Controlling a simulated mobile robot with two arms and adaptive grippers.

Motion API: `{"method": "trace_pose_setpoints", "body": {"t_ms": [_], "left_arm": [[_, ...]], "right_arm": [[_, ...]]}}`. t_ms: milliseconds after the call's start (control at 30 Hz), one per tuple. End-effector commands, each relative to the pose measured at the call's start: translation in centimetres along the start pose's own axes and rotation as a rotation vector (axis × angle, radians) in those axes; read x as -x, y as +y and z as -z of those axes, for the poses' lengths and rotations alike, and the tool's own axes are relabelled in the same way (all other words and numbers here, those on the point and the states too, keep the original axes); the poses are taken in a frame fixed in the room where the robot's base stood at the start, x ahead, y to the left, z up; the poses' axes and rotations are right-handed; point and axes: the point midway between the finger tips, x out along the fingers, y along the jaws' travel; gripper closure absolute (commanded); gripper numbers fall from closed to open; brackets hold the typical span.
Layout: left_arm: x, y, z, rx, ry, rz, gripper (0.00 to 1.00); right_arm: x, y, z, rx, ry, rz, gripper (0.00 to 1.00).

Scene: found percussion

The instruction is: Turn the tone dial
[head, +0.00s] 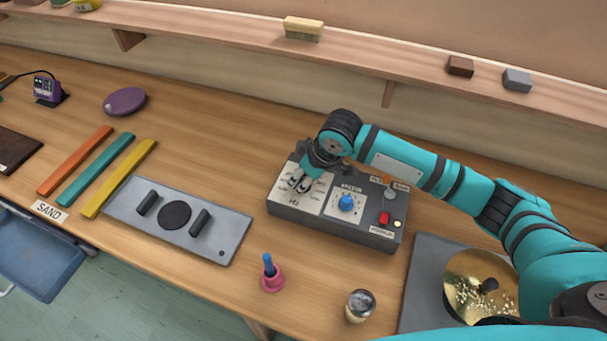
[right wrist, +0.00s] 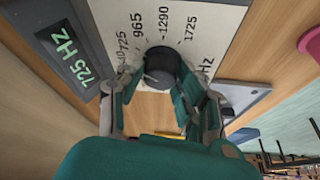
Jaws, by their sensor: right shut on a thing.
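A grey control box (head: 335,230) stands on the wooden bench, with a blue knob (head: 346,202) near its middle. In the right wrist view the dark round tone dial (right wrist: 160,64) sits on a pale panel printed with 725, 965, 1290 and 1725 Hz. A green display (right wrist: 70,55) beside it reads 725 Hz. My right gripper (head: 301,182) is over the left part of the box, its fingers (right wrist: 167,78) shut on the dial from both sides. The dial is mostly hidden by the fingers in the head view. My left gripper is not in view.
The box also has a red switch (head: 384,218) and a small lever (head: 389,188). A pink holder with a blue stick (head: 272,278), a glass jar (head: 360,306) and a brass cymbal (head: 470,275) stand nearby. A grey plate (head: 230,225) lies left of the box.

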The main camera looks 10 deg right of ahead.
Motion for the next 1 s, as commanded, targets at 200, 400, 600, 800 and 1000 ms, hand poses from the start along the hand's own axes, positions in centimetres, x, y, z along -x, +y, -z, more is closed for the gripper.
{"method": "trace_pose_setpoints", "body": {"t_ms": [200, 400, 600, 800, 1000], "left_arm": [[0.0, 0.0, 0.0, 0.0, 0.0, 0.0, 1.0], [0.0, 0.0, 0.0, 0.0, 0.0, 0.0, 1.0], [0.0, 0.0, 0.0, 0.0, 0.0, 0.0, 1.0], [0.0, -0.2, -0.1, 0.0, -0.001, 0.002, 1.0], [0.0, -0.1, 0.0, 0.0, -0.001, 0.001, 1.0]], "right_arm": [[0.0, 0.0, 0.1, 0.001, 0.003, -0.001, 0.97], [0.0, 0.0, 0.1, 0.002, 0.002, 0.0, 0.43], [0.0, 0.0, 0.0, 0.002, 0.001, 0.0, 0.43], [1.2, 0.1, 0.1, 0.002, 0.003, 0.0, 0.43], [5.2, 0.1, 0.1, 0.003, 0.005, -0.002, 0.43]]}}
